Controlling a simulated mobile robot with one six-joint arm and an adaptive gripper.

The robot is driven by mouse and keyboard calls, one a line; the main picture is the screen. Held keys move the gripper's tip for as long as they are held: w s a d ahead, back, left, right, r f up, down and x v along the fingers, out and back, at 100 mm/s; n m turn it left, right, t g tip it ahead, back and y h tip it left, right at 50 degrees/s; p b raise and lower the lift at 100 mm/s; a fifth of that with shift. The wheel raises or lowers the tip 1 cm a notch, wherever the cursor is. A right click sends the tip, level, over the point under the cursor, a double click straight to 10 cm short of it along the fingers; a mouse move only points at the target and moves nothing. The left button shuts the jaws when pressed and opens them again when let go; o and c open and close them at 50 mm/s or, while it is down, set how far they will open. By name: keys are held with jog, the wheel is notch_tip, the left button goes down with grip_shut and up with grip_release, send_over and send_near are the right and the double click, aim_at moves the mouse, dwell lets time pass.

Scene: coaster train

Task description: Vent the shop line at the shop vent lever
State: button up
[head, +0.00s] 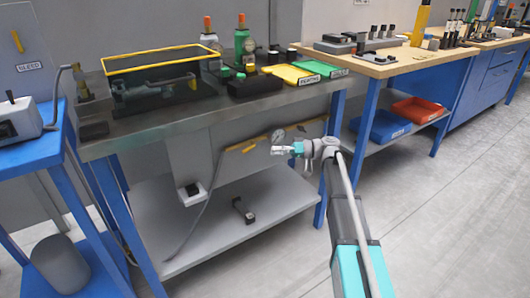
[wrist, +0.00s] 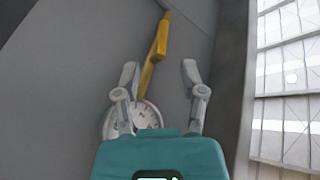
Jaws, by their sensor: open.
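A yellow lever (head: 248,146) sits on the grey panel under the metal bench, beside a round gauge (head: 278,136). I read no label on it. The wrist view shows the yellow lever (wrist: 160,42) ahead, its lower part lined up between my fingers, and the gauge (wrist: 146,116) behind them, partly hidden. My gripper (head: 281,150) is just right of the lever; in the wrist view its fingers (wrist: 159,70) are apart and empty. I cannot tell whether they touch the lever. Another yellow lever (head: 17,41) is on the left wall above a "BLEED" label.
The metal bench (head: 128,142) overhangs the panel, with a lower shelf (head: 205,242) beneath holding a small black item (head: 243,210). Blue (head: 382,127) and red (head: 418,109) bins lie farther right. The floor right is clear.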

aim_at(247, 151)
jog(key=s+d+t, duration=0.2)
jog(key=d, duration=0.2)
jog(key=shift+m, duration=0.3)
jog(key=a, duration=0.4)
jog(key=w+a, duration=0.1)
jog(key=a, duration=0.8)
jog(key=shift+w+a+f, duration=0.1)
jog(key=shift+w+a, duration=0.05)
jog(key=shift+a, duration=0.4)
jog(key=shift+m+y+b, duration=0.5)
jog(key=shift+y+b, duration=0.1)
jog(key=shift+b, duration=0.35)
jog(key=shift+r+p, duration=0.25)
jog(key=shift+p, duration=0.1)
jog(key=shift+f+n+h+p, duration=0.1)
jog(key=shift+n+h+p, duration=0.3)
jog(key=shift+h+p, duration=0.15)
jog(key=shift+d+f, duration=0.15)
jog(key=shift+d, duration=0.1)
jog(key=d, duration=1.3)
jog(key=shift+d, duration=0.2)
